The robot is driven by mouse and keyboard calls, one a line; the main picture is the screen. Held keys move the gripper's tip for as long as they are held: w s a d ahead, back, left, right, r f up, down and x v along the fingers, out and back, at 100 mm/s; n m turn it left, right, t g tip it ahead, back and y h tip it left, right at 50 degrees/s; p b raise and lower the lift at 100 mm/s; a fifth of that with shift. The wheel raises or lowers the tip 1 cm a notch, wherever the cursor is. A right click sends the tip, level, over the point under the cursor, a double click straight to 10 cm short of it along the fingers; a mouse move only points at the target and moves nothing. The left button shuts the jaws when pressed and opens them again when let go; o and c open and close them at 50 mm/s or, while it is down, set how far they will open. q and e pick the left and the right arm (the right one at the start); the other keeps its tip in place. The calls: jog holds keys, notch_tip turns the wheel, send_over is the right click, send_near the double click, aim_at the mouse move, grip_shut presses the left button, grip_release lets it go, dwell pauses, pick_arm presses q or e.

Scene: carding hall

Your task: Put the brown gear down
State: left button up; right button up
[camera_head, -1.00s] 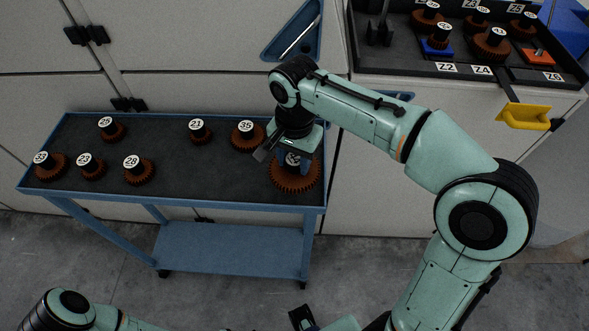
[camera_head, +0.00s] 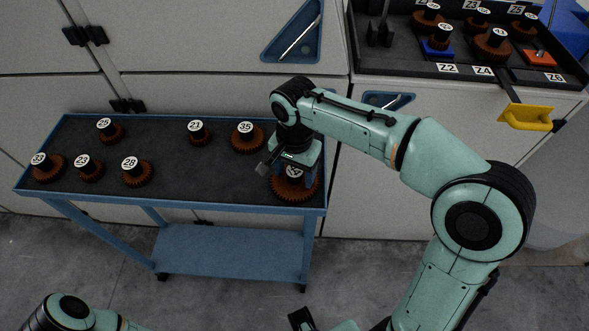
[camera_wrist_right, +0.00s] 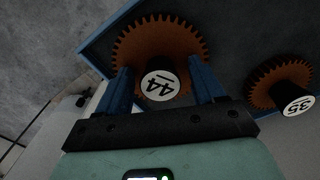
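The brown gear (camera_head: 294,192), labelled 44, rests flat on the dark top of the blue cart (camera_head: 250,205), at its front right corner. My right gripper (camera_head: 295,165) is over it, pointing down. In the right wrist view, the gear (camera_wrist_right: 125,50) has a black hub with a white label. The two blue fingers (camera_wrist_right: 163,82) stand on either side of this hub, with a gap showing at each side, so the gripper is open. My left arm enters at the bottom left; a dark part at the bottom edge may be its gripper, mostly cut off.
Gear 35 (camera_head: 247,138) stands close behind and left of gear 44. Gears 21 (camera_head: 198,133), 25 (camera_head: 110,131), 28 (camera_head: 138,173), 23 (camera_head: 88,168) and 33 (camera_head: 48,168) stand further left. A tray (camera_head: 420,66) with more gears is on the right counter. The cart's middle is clear.

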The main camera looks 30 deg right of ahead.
aim_at(295, 171)
pick_arm(q)
jog(key=r+p, duration=0.1)
jog(key=w+r+p, duration=0.1)
jog(key=r, duration=0.1)
jog(key=shift+w+r+p, duration=0.1)
jog(key=shift+w+p, duration=0.1)
jog(key=shift+p, duration=0.2)
pick_arm(e)
notch_tip(295, 171, up, 12)
jog(key=shift+r, duration=0.2)
pick_arm(q)
jog(key=shift+s, duration=0.1)
